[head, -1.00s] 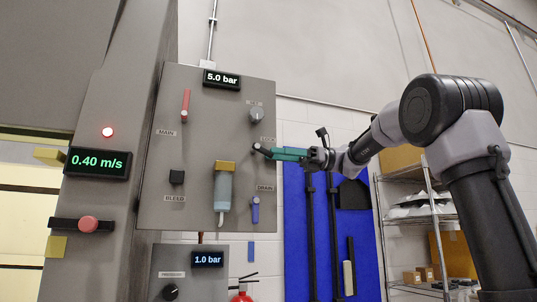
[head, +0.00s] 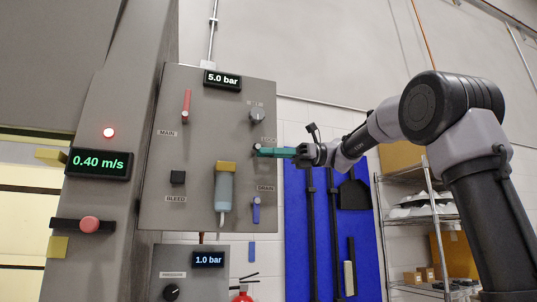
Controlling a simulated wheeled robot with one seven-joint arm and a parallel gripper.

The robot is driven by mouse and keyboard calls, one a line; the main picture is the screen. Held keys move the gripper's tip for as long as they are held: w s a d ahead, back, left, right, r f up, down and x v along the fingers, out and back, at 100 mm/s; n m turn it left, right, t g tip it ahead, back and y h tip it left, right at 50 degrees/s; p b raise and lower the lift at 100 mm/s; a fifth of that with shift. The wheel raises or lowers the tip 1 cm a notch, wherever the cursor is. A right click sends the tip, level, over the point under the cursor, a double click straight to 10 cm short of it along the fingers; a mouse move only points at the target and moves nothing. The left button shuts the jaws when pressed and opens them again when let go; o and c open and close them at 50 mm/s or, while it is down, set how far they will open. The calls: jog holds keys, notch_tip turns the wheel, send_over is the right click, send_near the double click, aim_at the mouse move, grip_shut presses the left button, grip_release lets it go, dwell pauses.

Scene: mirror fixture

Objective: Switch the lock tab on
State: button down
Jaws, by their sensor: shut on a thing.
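The lock tab (head: 257,147) is at the right edge of the grey panel, beside a small label that is partly covered. Only its round pivot end shows; the rest is hidden behind my fingers. My gripper (head: 264,152) has teal fingers that reach in from the right, level with the tab. It is shut on the lock tab, with the fingers pointing left at the panel.
The grey panel (head: 205,100) also carries a red MAIN lever (head: 186,105), a grey knob (head: 257,116) above the tab, a blue DRAIN lever (head: 256,209) below, a black BLEED knob (head: 178,177) and a yellow-topped cylinder (head: 224,190). A blue tool board (head: 298,240) hangs behind my gripper.

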jog(key=h, duration=0.2)
jog(key=r+t+h, duration=0.1)
jog(key=h, duration=0.1)
jog(key=shift+d+r, duration=0.1)
jog(key=c, duration=0.9)
grip_release()
jog(key=v, duration=1.1)
